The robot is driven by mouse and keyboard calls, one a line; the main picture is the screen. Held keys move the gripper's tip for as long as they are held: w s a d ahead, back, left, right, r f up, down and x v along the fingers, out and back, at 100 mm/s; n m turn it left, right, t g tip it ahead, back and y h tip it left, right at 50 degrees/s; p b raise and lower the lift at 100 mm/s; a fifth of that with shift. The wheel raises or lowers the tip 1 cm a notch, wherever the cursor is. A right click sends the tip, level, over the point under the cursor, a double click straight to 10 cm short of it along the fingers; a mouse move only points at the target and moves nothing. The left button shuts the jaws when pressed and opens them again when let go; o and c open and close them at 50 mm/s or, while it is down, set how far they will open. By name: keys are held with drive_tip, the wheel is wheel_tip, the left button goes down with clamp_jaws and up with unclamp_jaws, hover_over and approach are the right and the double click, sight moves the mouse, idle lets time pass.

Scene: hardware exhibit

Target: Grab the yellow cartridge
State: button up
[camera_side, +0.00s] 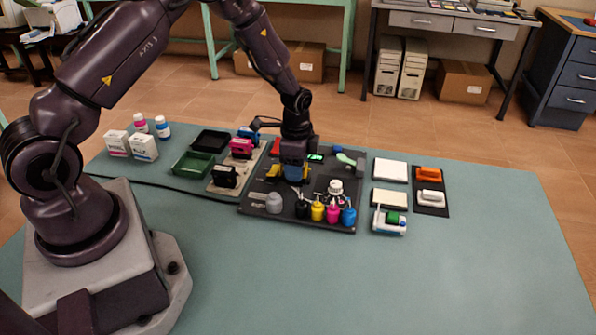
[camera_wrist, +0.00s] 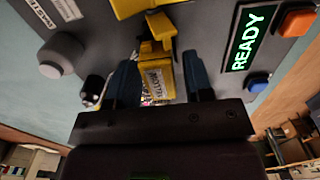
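The yellow cartridge (camera_wrist: 158,78), with a label that seems to read "YELLOW", stands between my gripper's two blue fingers in the wrist view. My gripper (camera_wrist: 161,62) is open around it, with a finger on each side and a narrow gap visible at least on the right. Its upper end lies close to a larger yellow part (camera_wrist: 145,7) on the dark panel; I cannot tell whether they are joined. In the side view, my gripper (camera_side: 293,173) is low over the dark station board (camera_side: 258,206), with yellow parts showing beside it. The cartridge's lower part is hidden.
Black, yellow, magenta and blue bottles (camera_side: 318,211) stand along the board's front edge. A green "READY" display (camera_wrist: 246,38) and an orange button (camera_wrist: 297,20) lie right of the fingers. Black (camera_side: 223,176) and magenta (camera_side: 241,148) cartridges sit left. The table's front is clear.

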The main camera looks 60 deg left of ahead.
drive_tip(key=c, duration=0.7)
drive_tip(key=shift+r, duration=3.25)
